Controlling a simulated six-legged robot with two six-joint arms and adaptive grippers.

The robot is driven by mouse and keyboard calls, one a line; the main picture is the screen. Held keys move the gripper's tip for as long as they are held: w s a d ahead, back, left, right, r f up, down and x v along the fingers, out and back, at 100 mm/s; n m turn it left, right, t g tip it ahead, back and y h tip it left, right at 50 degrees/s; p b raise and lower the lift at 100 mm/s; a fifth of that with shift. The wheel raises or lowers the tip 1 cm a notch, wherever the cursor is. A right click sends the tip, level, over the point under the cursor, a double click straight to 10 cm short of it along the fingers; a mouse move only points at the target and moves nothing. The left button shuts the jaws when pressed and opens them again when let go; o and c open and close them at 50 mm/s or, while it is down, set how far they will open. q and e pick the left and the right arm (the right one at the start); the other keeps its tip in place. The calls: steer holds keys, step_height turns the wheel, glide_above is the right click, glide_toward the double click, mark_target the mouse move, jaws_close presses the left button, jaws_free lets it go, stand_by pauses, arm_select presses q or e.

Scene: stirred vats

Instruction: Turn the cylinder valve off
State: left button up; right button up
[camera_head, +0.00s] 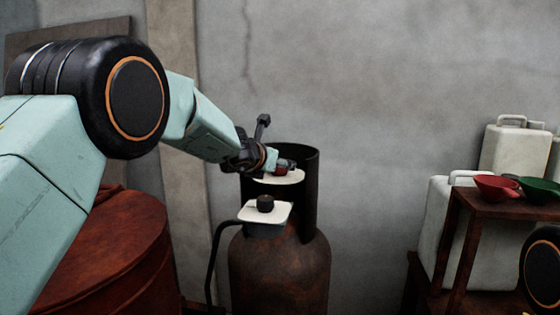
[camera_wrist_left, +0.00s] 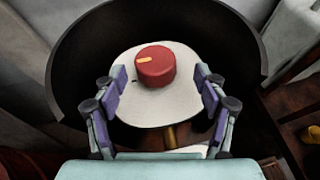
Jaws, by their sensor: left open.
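The rusty brown cylinder (camera_head: 280,272) stands upright in front of the wall, with a dark open-fronted collar (camera_head: 310,190) around its top. A red round knob (camera_wrist_left: 156,68) with a yellow mark pointing left sits on a white plate (camera_wrist_left: 140,108) inside the collar. In the head view my left gripper (camera_head: 284,166) is at the collar and partly hides the knob and plate. In the left wrist view the left gripper (camera_wrist_left: 165,88) is open, with its purple-padded fingers apart on both sides of the knob, not touching it. My right gripper is not in view.
A white-topped box (camera_head: 254,213) with a black knob sits in front of the collar, and a black hose (camera_head: 213,260) runs down from it. A rusty drum (camera_head: 120,240) stands left. A brown table (camera_head: 480,206) with red and green bowls and white canisters (camera_head: 520,148) stands right.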

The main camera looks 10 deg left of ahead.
arm_select(q)
steer(key=shift+w+a+f+p, duration=0.1)
steer(key=shift+w+f+p, duration=0.15)
steer(key=shift+w+p, duration=0.35)
steer(key=shift+w+a+f+p, duration=0.1)
steer(key=shift+w+f+p, duration=0.15)
steer(key=shift+w+p, duration=0.35)
steer(key=shift+w+f, duration=0.15)
steer(key=shift+w, duration=0.15)
steer(key=shift+w+d+f+p, duration=0.1)
steer(key=shift+w+d+p, duration=0.3)
steer(key=shift+p, duration=0.3)
steer(key=shift+w+a+f, duration=0.1)
steer(key=shift+a+f, duration=0.15)
